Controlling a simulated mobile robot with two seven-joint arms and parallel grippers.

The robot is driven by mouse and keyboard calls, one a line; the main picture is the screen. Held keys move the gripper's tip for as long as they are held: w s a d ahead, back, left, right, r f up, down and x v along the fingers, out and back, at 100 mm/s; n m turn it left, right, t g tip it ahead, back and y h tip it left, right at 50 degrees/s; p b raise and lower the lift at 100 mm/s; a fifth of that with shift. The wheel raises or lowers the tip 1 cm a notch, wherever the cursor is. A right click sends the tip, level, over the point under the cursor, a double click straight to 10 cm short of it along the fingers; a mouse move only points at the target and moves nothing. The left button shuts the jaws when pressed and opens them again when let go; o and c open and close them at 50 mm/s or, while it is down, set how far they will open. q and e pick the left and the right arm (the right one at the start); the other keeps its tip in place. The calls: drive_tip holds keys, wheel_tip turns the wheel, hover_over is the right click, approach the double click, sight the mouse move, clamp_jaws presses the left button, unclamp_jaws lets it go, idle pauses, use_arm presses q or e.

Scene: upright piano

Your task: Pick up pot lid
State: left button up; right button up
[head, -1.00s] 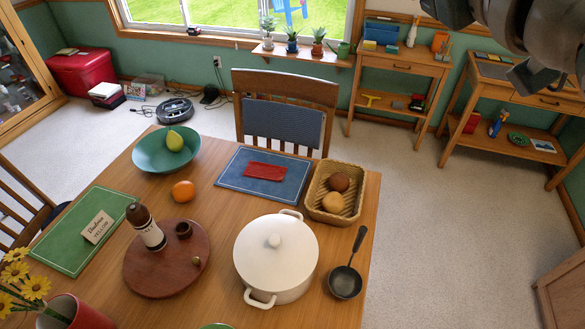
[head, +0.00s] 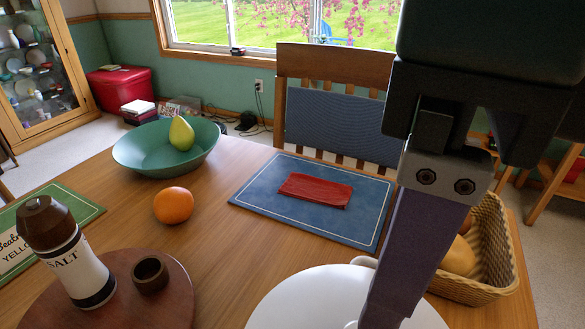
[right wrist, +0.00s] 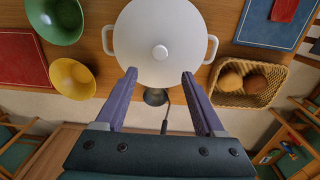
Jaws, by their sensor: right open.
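The white pot lid (head: 310,297) is at the bottom of the head view, partly hidden by my right gripper's finger. The pot's side handles (right wrist: 211,48) show at left and right. My right gripper (right wrist: 160,74) is open and empty. I cannot tell the exact gap. My left gripper is not in view.
A wicker basket (right wrist: 262,97) with bread stands beside the pot, and a black ladle (right wrist: 155,97) lies near it. A blue placemat (head: 250,197), an orange (head: 173,205) and a round wooden board (head: 180,290) with a salt mill share the table. Bowls (right wrist: 72,78) stand at left.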

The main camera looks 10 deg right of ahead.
drive_tip(key=f, duration=0.4)
drive_tip(key=shift+d+f, duration=0.2)
drive_tip(key=shift+f, duration=0.05)
drive_tip(key=f, duration=0.5)
drive_tip(key=shift+a+f, duration=0.1)
drive_tip(key=shift+a, duration=0.25)
drive_tip(key=shift+c, duration=0.3)
clamp_jaws()
idle(0.4)
